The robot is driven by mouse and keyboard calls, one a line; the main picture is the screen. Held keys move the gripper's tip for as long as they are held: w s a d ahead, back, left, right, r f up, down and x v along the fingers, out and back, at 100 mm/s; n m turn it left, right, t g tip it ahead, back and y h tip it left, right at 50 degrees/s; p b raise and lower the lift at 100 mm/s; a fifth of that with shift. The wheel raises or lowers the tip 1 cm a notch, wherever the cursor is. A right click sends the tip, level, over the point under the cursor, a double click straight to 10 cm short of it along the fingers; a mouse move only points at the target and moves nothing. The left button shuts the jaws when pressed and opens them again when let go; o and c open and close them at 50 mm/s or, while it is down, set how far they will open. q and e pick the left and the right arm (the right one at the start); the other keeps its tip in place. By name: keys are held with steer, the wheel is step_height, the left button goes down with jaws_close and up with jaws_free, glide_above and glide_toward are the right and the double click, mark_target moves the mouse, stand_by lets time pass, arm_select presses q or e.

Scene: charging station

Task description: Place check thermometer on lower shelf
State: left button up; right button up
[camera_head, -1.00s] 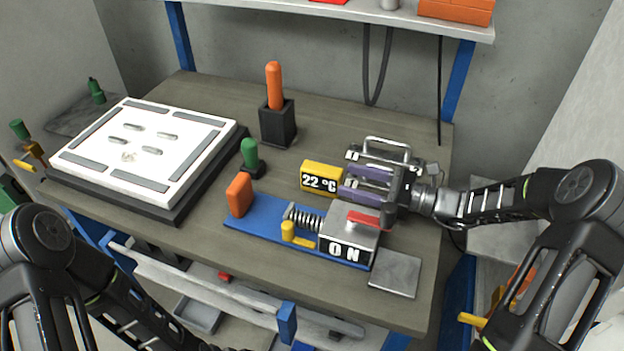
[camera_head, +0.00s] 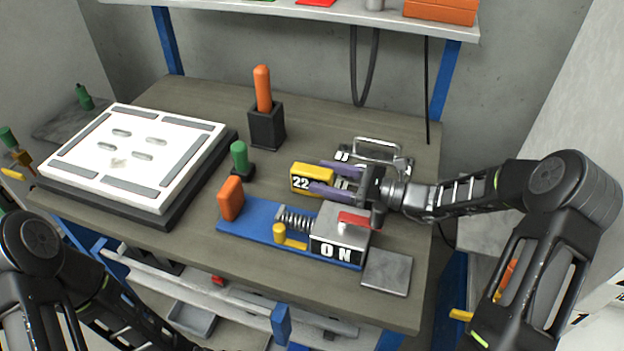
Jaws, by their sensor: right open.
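The check thermometer (camera_head: 307,179) is a small yellow block with a black face, on which "22" shows. It stands on the wooden workbench behind the blue fixture. My right gripper (camera_head: 325,180) comes in from the right with its purple fingers spread. The fingertips reach the right end of the thermometer, one behind it and one in front; contact cannot be told. The lower shelf (camera_head: 245,300) shows in part below the bench front. My left arm is at the lower left; its gripper is out of view.
The blue fixture (camera_head: 258,229) with its spring and "ON" block stands just in front of the thermometer. A metal handle (camera_head: 372,146) stands behind my right gripper. A black holder (camera_head: 267,128) with an orange rod and a green peg (camera_head: 240,155) stand left. A white panel (camera_head: 133,150) fills the bench's left side.

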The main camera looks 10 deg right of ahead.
mark_target(312, 175)
steer(key=x, duration=0.3)
steer(key=shift+w+a, duration=0.1)
steer(key=shift+a, duration=0.15)
steer(key=shift+c, duration=0.5)
jaws_close()
